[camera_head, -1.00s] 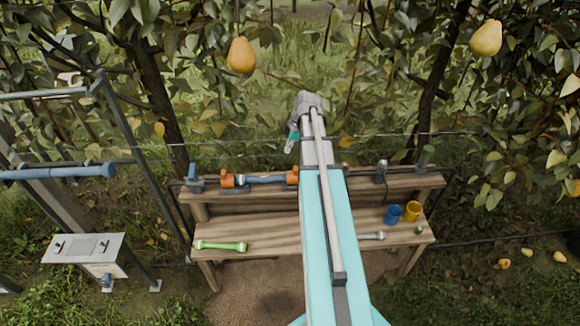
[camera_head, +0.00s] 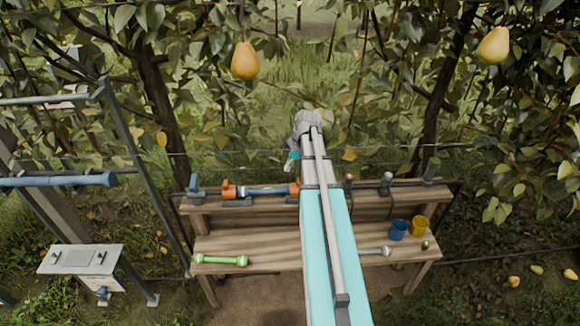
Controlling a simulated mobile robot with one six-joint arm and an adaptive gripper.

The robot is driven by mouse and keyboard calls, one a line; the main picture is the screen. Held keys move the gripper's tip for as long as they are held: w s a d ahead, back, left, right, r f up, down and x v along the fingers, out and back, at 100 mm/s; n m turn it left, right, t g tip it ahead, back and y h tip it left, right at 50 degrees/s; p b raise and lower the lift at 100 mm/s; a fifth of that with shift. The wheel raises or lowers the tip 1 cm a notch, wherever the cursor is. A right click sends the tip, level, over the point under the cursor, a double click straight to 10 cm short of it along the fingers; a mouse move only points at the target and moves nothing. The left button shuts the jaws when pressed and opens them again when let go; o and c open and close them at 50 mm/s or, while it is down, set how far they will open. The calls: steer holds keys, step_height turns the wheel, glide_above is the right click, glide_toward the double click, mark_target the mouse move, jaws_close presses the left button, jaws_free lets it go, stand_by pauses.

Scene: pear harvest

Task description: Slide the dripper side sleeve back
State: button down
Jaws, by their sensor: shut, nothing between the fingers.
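On the bench's raised back shelf lies a blue-grey tube (camera_head: 262,191) with an orange sleeve at each end. The left orange sleeve (camera_head: 230,190) is in plain view. The right orange sleeve (camera_head: 294,187) sits close beside my arm and is partly covered. I cannot tell from the picture which one is the dripper side. My gripper (camera_head: 291,161) is small in view, pointing down beyond the shelf, above and near the right sleeve's place in the picture. It is shut and empty, and does not appear to touch the tube. My arm hides the middle of the bench.
The wooden bench (camera_head: 275,255) holds a green-ended tool (camera_head: 220,260), a grey tool (camera_head: 374,251), a blue cup (camera_head: 398,229) and a yellow cup (camera_head: 419,226). Small upright fittings stand along the shelf. A metal frame (camera_head: 140,180) is at left. Branches and pears (camera_head: 245,61) hang behind.

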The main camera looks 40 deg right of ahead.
mark_target(291, 184)
steer(key=shift+b+x, duration=3)
steer(key=shift+x, duration=0.45)
steer(key=shift+s+d+r, duration=0.1)
steer(key=shift+s+d, duration=0.45)
steer(key=shift+d, duration=0.3)
steer(key=shift+s+d+r, duration=0.1)
steer(key=shift+s+d, duration=0.45)
steer(key=shift+d, duration=0.35)
